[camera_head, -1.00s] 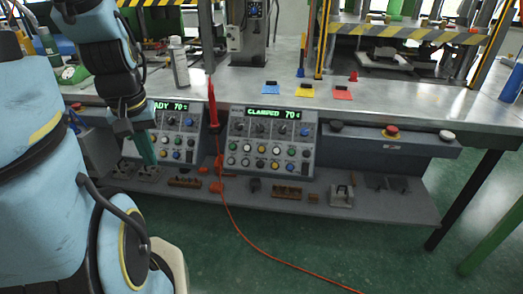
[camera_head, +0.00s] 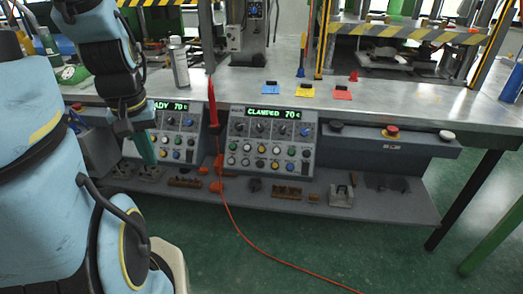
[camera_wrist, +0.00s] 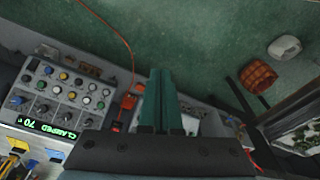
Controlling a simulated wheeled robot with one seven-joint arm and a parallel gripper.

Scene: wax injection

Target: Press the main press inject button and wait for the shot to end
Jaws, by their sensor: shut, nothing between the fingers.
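The right control panel (camera_head: 309,150) has rows of coloured buttons and knobs under a green display reading CLAMPED 70; it also shows at the left of the wrist view (camera_wrist: 20,98). The left control panel (camera_head: 196,152) has a display ending in ADY 70, its left side hidden by my arm. No readable label tells me which button is the main press inject button. My gripper (camera_head: 149,160) has green fingers shut with nothing between them. It points down in front of the left panel's left part. Contact with any button cannot be told. The fingers (camera_wrist: 166,100) also show in the wrist view.
A lower shelf (camera_head: 385,207) under the panels holds small blocks and tools. A red cable (camera_head: 237,226) hangs between the panels to the green floor. A red button (camera_head: 391,131) sits right on the bench front. A spray can (camera_head: 180,65) stands on the bench.

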